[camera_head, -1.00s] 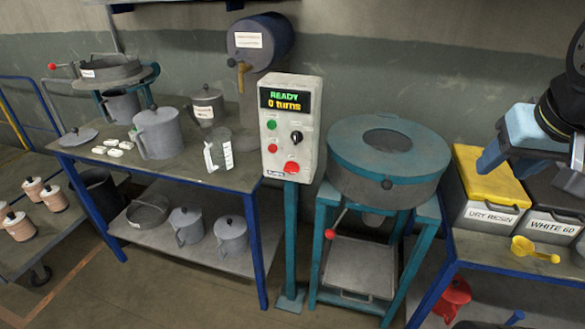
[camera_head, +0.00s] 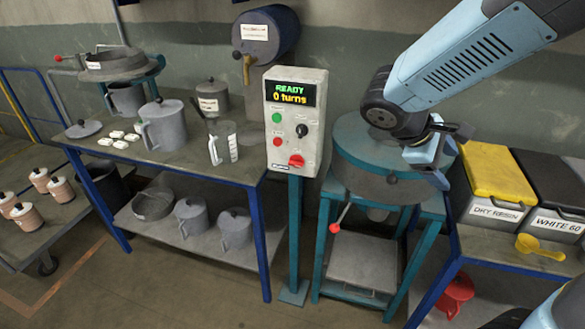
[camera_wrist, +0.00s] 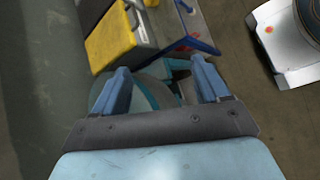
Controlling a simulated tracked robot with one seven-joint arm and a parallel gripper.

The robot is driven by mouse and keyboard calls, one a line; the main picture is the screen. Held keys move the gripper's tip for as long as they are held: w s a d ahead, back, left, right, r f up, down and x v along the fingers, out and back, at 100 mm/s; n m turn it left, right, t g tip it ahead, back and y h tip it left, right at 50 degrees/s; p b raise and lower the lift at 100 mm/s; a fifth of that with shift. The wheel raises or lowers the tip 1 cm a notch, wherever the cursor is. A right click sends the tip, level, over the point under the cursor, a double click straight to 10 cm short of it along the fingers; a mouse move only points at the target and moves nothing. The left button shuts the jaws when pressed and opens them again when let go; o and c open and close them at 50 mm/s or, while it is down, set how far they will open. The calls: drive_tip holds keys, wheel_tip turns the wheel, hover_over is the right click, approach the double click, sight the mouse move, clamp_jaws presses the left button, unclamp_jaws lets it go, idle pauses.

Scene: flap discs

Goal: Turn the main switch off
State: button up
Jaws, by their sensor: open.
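The grey control box (camera_head: 295,120) stands on a teal post in the middle of the head view. Its display (camera_head: 290,94) is lit and reads "READY 0 turns". Below it are a green button (camera_head: 277,118), a red button (camera_head: 277,142), a black rotary knob (camera_head: 302,130) and a red rotary knob (camera_head: 297,160) at the lower right. The labels are too small to tell which is the main switch. My gripper (camera_head: 440,162) is over the right side of the teal drum machine, right of the box and apart from it. Its blue fingers (camera_wrist: 160,85) are spread and empty in the wrist view.
The teal drum machine (camera_head: 350,150) with a red-tipped lever stands just right of the box. The left bench (camera_head: 190,165) holds pots and a clear jug. Resin and grit bins (camera_head: 500,207) and a yellow scoop stand on the right bench. Floor before the box is clear.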

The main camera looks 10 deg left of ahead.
drive_tip(key=w+a+f+n+t+h, duration=0.1)
drive_tip(key=w+a+f+n+t, duration=0.15)
drive_tip(key=a, duration=0.25)
drive_tip(key=w+a+f+n+t+h, duration=0.1)
drive_tip(key=w+a+n+t, duration=0.1)
drive_tip(key=a+n, duration=0.2)
drive_tip(key=n+t+y, duration=0.9)
drive_tip(key=n+t, duration=0.2)
drive_tip(key=n, duration=0.5)
approach(294, 165)
drive_tip(key=shift+g, duration=0.25)
drive_tip(key=w, duration=0.5)
drive_tip(key=w+d, duration=0.1)
drive_tip(key=w, duration=0.2)
drive_tip(key=shift+w+r, duration=0.2)
drive_tip(key=shift+r, duration=0.1)
drive_tip(key=shift+a, duration=0.1)
drive_tip(key=c, duration=1)
